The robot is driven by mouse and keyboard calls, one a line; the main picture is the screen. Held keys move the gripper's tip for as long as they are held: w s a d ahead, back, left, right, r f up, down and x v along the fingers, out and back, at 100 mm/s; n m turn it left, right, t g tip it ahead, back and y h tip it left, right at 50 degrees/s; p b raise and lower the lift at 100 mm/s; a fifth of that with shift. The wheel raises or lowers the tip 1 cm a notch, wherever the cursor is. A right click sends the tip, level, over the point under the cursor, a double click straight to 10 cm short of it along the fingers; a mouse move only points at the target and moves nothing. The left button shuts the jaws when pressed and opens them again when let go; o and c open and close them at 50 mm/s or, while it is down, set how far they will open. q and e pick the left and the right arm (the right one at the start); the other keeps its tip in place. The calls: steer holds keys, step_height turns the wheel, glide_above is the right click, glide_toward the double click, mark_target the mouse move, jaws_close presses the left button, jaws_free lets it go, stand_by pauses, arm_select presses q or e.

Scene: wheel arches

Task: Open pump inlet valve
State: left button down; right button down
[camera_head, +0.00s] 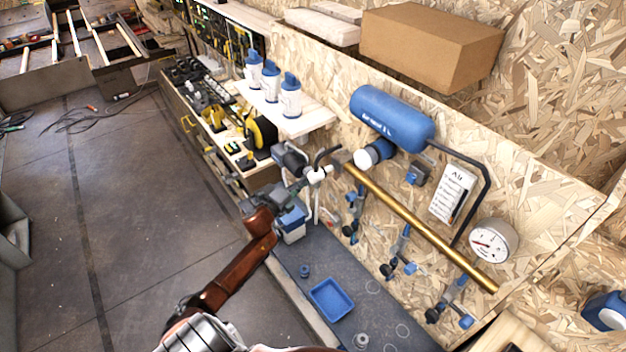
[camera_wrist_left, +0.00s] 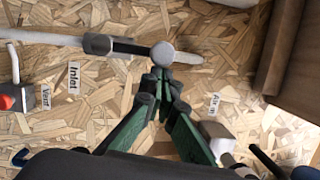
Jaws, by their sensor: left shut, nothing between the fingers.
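My left gripper (camera_head: 303,178) reaches in from the bottom of the head view to the white pipework on the chipboard wall. In the left wrist view its dark fingertips (camera_wrist_left: 161,82) are together and empty, just below a round grey hub (camera_wrist_left: 163,54). I cannot tell whether they touch it. The hub sits on a white pipe with a dark grey sleeve or lever (camera_wrist_left: 98,44) on its left. The "Inlet" label (camera_wrist_left: 73,75) is on the wall below that. In the head view the white fitting (camera_head: 318,174) shows beside the gripper, partly hidden. My right gripper is out of view.
A "Vent" label (camera_wrist_left: 45,97) and a red knob (camera_wrist_left: 5,102) are at left in the wrist view. A brass pipe (camera_head: 420,228), blue tank (camera_head: 392,117) and gauge (camera_head: 494,240) are close on the wall. A blue tray (camera_head: 331,298) lies on the bench below.

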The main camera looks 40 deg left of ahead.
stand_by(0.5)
arm_select(q)
steer(key=s+d, duration=0.4)
steer(key=s, duration=0.7)
steer(key=shift+f, duration=0.1)
